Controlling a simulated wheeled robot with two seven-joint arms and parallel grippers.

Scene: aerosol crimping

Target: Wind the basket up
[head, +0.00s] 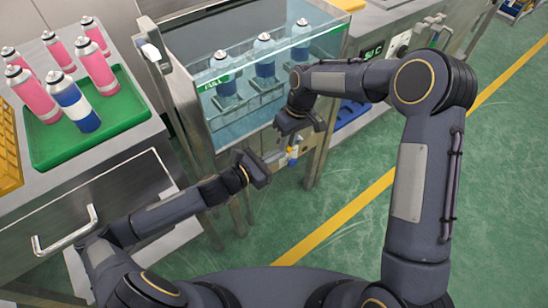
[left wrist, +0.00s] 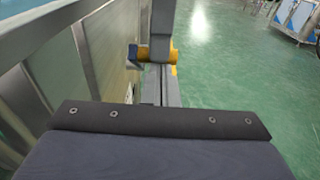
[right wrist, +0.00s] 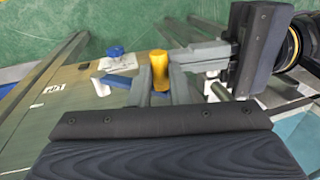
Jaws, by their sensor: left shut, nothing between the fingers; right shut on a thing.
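The basket (head: 262,98) sits inside the glass-fronted water tank (head: 196,107) and carries several white-and-blue cans (head: 265,58). How deep it is in the water is hard to tell. My right gripper (head: 289,138) is at the tank's front right corner, shut on the yellow crank grip (right wrist: 160,66), which stands between its fingers in the right wrist view. My left gripper (head: 272,162) is shut and empty, just left of and below the right one. In the left wrist view the yellow grip (left wrist: 150,54) shows beyond its fingertips (left wrist: 160,88); in the head view the crank is mostly hidden.
A green tray (head: 118,120) with several pink cans and one blue can (head: 76,104) stands on the steel bench at left. The green floor (head: 440,150) at right is clear.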

